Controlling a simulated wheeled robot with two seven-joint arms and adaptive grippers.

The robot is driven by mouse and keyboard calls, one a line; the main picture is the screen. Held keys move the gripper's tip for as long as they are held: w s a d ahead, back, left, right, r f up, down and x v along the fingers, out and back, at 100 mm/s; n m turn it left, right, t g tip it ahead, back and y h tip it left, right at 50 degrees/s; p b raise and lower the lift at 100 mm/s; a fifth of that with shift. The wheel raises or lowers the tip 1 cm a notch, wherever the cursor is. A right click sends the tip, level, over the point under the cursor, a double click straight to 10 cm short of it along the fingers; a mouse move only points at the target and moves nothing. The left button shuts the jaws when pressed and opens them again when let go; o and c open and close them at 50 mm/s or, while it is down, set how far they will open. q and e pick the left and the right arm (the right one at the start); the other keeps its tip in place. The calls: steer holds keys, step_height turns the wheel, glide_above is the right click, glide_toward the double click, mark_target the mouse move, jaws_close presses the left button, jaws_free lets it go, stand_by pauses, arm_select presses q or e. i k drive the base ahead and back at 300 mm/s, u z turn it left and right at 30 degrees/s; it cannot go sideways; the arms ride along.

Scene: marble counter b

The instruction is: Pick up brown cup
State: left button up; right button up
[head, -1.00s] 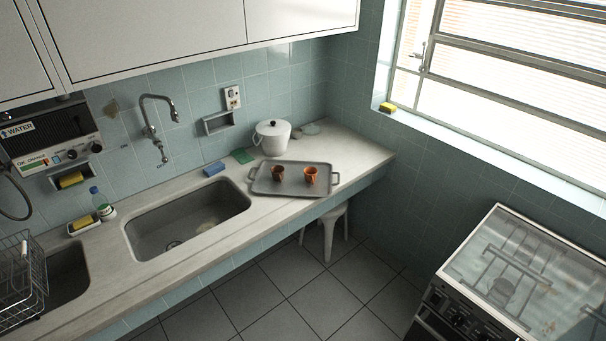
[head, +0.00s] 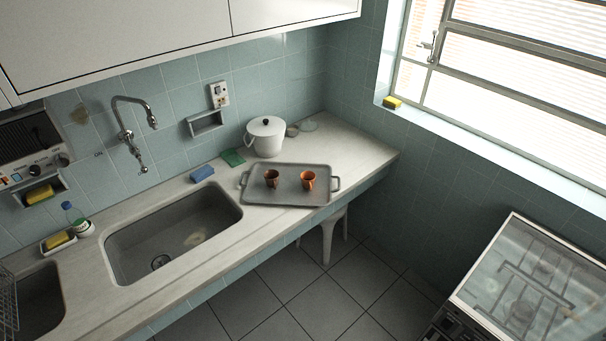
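Two small cups stand upright on a grey tray (head: 290,198) with side handles, on the marble counter. The left one is a darker brown cup (head: 271,178). The right one is a more orange-brown cup (head: 308,180). They stand a short way apart. Neither of my grippers shows in the head view.
A white lidded pot (head: 266,138) stands behind the tray. A green pad (head: 232,157) and a blue sponge (head: 202,173) lie left of it. The sink (head: 175,235) is left of the tray. A stove (head: 525,285) stands at the lower right. Tiled floor (head: 300,300) between is clear.

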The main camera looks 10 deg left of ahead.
mark_target(271, 176)
steer(key=z, duration=0.05)
steer(key=i, duration=0.7)
steer(key=u, duration=0.8)
steer(key=i, duration=0.55)
steer(key=u, duration=0.65)
